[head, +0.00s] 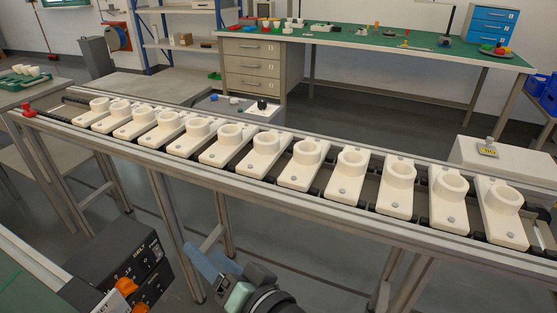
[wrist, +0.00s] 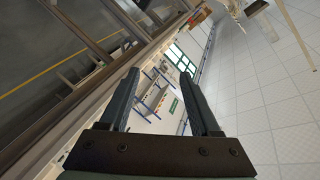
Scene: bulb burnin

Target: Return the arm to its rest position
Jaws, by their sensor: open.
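My gripper (wrist: 158,98) is open in the wrist view, with two dark fingers spread apart and nothing between them. My arm (head: 240,292) shows at the bottom middle of the head view, low and in front of the conveyor (head: 330,210). The fingers do not show clearly in the head view. My gripper appears apart from the conveyor and touches nothing that I can see.
Several white holders (head: 307,165) with round cups stand in a row on the conveyor. A black control box (head: 128,265) with orange knobs is at the lower left. A green-topped workbench (head: 400,42) stands at the back. Open floor (head: 295,260) lies below the conveyor.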

